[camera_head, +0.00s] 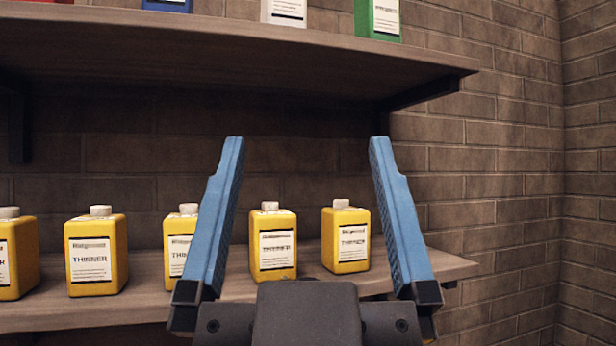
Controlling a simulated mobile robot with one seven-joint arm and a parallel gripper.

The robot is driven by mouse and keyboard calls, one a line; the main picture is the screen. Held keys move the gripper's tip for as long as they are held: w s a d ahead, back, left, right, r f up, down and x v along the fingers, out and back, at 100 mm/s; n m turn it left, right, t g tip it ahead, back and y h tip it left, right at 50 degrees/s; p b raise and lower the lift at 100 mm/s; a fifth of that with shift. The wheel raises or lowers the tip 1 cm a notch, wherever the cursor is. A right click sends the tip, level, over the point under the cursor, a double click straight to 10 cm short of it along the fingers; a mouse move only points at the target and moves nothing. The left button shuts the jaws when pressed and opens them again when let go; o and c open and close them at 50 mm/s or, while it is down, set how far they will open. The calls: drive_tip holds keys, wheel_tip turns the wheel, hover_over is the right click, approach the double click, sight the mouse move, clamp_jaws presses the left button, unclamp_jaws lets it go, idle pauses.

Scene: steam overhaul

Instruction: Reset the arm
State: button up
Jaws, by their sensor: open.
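My gripper (306,145) is in the middle of the camera view, with its two blue fingers spread wide apart and pointing up and away. Nothing is held between the fingers. Two yellow thinner bottles, one left of centre (273,243) and one further right (346,238), show between the fingers, standing on the lower shelf behind them. The left finger covers part of another yellow thinner bottle (178,244). The wrist hides the front part of the shelf.
The lower wooden shelf (450,266) carries a row of yellow bottles, including one labelled thinner (96,252) and one cut by the left edge (17,254). An upper shelf (240,62) holds blue, white and green containers (377,18). Brick walls (590,200) close the back and right.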

wheel_tip(320, 180, up, 14)
drive_tip(key=p, duration=1.4)
drive_tip(key=shift+r, duration=0.1)
